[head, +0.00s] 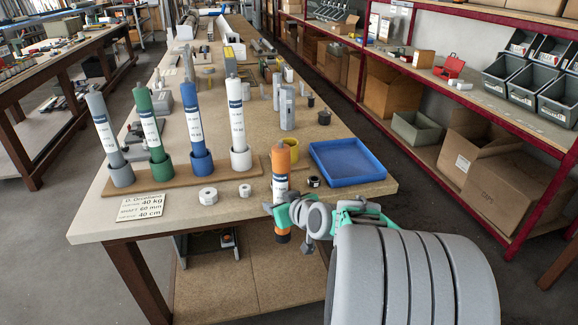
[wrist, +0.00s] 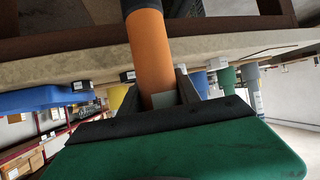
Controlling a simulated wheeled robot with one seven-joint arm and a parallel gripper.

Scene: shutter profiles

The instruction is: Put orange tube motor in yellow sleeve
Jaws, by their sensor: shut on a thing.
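The orange tube motor (head: 281,160) is upright in my gripper, in front of the table's near edge in the head view. Its dark lower end hangs lower in the picture than the tabletop edge. My gripper (head: 284,212) is shut around its lower part. In the wrist view the orange tube (wrist: 152,50) stands between the fingers (wrist: 165,98). The yellow sleeve (head: 292,149) stands on the table behind the tube, partly hidden by it and apart from it. It also shows in the wrist view (wrist: 116,97), left of the tube.
A blue tray (head: 346,161) lies right of the yellow sleeve. A wooden board (head: 180,181) on the left holds several tubes in sleeves. White nuts (head: 208,196), a small black ring (head: 314,181) and a printed card (head: 142,206) lie near the front edge.

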